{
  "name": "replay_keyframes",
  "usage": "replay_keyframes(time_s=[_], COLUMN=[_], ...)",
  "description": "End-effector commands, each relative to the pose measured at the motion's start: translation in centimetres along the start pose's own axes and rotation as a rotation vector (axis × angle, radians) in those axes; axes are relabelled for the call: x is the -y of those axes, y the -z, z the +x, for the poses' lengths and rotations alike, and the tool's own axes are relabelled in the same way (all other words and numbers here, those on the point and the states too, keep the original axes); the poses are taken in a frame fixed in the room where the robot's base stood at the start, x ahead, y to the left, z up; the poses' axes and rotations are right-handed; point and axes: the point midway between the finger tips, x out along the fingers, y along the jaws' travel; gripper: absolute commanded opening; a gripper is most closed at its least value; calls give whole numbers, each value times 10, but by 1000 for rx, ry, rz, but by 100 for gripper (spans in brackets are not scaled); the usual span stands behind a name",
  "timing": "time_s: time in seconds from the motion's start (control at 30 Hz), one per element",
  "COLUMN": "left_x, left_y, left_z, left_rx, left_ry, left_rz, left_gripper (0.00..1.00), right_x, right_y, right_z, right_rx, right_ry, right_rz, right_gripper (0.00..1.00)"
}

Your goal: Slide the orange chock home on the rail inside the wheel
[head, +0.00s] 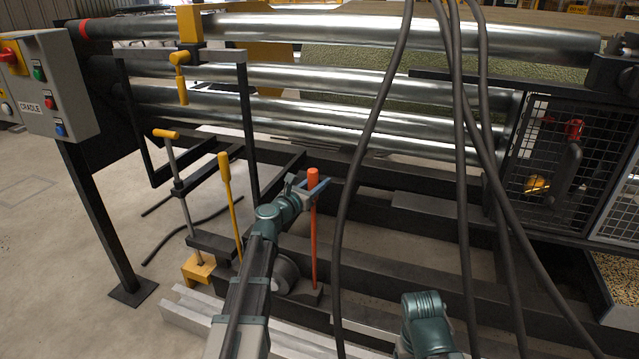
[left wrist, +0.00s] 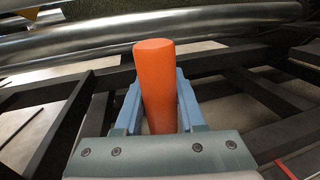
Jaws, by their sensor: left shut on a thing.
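The orange chock shows as an upright orange handle (head: 314,232) with a dark grey foot at its lower end, just right of a grey wheel (head: 287,272). My left gripper (head: 316,187) is shut on the top of this handle. In the left wrist view, the blue fingers (left wrist: 158,103) stand on either side of the orange handle (left wrist: 155,75). The wheel is partly hidden by my left arm. The pale metal rail (head: 190,312) runs along the floor, partly behind that arm. I cannot tell how the foot sits on the rail. My right gripper is out of view; part of my right arm shows.
A yellow-handled lever (head: 230,205) and a clamp with a yellow foot (head: 198,268) stand left of the wheel. Dark frame beams and steel rollers (head: 330,75) lie behind. Black cables (head: 462,180) hang in front, right of the handle. A control box (head: 45,85) is at left.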

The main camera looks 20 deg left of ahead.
Motion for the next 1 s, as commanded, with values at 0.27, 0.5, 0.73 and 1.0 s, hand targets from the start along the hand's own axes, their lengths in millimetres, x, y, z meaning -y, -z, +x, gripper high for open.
replay_keyframes(time_s=[0.27,0.5,0.73,1.0], left_x=[0,0,0,1], left_y=[0,0,0,0], left_z=[0,0,-23,-83], left_rx=[0,-1,0,0], left_ry=[0,-1,-4,-4], left_rz=[0,0,0,0], left_gripper=[74,74,74,74], right_x=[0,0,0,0], right_y=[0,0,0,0], right_z=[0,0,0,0], right_rx=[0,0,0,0], right_ry=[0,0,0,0], right_rz=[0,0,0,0], right_gripper=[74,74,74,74])
